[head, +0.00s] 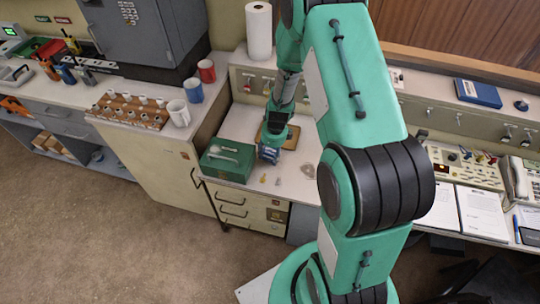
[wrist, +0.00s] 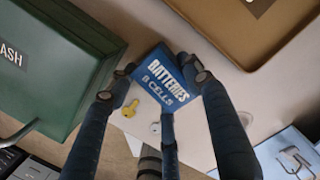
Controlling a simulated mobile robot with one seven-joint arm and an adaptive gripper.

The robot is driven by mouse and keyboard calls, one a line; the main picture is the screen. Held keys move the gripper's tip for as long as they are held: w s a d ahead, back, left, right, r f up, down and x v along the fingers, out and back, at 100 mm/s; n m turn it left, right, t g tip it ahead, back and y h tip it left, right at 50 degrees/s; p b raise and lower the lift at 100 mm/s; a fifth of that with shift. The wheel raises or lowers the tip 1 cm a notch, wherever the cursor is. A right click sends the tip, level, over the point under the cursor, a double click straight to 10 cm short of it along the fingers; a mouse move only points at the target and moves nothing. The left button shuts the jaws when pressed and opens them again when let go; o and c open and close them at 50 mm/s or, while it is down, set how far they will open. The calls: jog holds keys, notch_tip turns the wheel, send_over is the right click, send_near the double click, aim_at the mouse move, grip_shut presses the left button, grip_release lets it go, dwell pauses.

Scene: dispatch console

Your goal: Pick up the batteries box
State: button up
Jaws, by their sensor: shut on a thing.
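The blue batteries box (wrist: 168,82), lettered "BATTERIES 8 CELLS", is in the upper middle of the wrist view. My gripper (wrist: 160,75) is shut on it, with dark fingers at its left and right sides and a third finger at its near edge. In the head view my gripper (head: 270,148) is low over the white counter, just right of the green cash box. The box (head: 268,155) shows there only as a small blue patch at the fingers. I cannot tell whether it touches the counter.
The green cash box (wrist: 50,65) stands close on the left. A brown tray (wrist: 225,28) lies beyond, to the right. A yellow key (wrist: 131,109) and a small round metal piece (wrist: 155,128) lie near the fingers. A paper towel roll (head: 259,32) stands behind.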

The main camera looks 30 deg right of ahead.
aim_at(270, 153)
jog(key=r+p, duration=0.1)
jog(key=r, duration=0.2)
jog(key=shift+s+r, duration=0.1)
jog(key=shift+s, duration=0.1)
jog(key=s+a, duration=0.1)
jog(key=s, duration=0.4)
jog(key=s+a, duration=0.1)
jog(key=s, duration=0.4)
jog(key=s+a+r+p, duration=0.1)
jog(key=s+a, duration=0.1)
jog(key=s, duration=0.3)
